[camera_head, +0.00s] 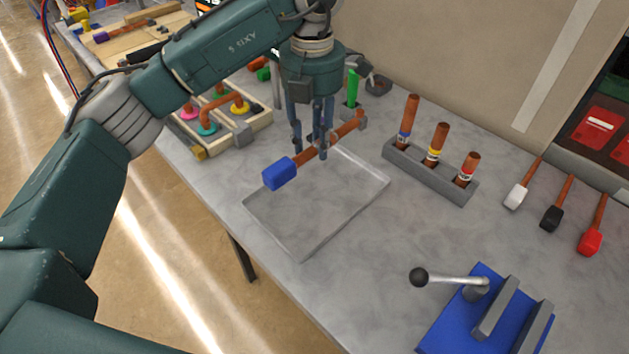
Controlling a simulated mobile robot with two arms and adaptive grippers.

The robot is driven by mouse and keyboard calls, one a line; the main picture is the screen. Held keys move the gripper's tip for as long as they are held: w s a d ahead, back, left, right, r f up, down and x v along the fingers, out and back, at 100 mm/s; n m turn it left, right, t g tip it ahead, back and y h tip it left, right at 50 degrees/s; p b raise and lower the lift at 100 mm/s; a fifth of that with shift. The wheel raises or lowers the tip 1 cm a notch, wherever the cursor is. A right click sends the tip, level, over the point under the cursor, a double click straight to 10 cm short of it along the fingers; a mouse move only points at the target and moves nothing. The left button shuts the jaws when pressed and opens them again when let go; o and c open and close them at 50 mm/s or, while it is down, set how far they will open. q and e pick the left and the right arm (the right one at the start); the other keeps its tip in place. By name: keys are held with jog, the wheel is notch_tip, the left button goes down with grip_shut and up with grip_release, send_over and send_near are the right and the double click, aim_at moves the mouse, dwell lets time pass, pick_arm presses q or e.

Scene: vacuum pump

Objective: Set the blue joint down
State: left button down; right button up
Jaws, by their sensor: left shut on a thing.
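My left gripper (312,150) points down and is shut on the middle of the pipe. The joint hangs tilted over the far left part of a shallow clear tray (303,250). Whether it touches the tray's rim I cannot tell. The inside of the tray looks empty. My right gripper is not in view.
A grey rack (432,173) holds three copper pipes right of the tray. White, black and red-headed tools (590,240) lie farther right. A blue fixture with a lever (465,315) stands at the front right. A wooden box (232,143) of colored parts is at the left.

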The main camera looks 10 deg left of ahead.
pick_arm(q)
send_near(313, 196)
jog(key=shift+w+f+p, duration=0.1)
jog(key=shift+f+p, duration=0.7)
jog(key=shift+p, duration=0.1)
jog(key=shift+f, duration=0.2)
notch_tip(313, 196, down, 3)
jog(key=shift+f+p, duration=0.15)
jog(key=shift+p, duration=0.4)
jog(key=shift+f, duration=0.35)
jog(key=c, duration=1.7)
grip_release()
jog(key=shift+f, duration=0.15)
jog(key=o, duration=0.4)
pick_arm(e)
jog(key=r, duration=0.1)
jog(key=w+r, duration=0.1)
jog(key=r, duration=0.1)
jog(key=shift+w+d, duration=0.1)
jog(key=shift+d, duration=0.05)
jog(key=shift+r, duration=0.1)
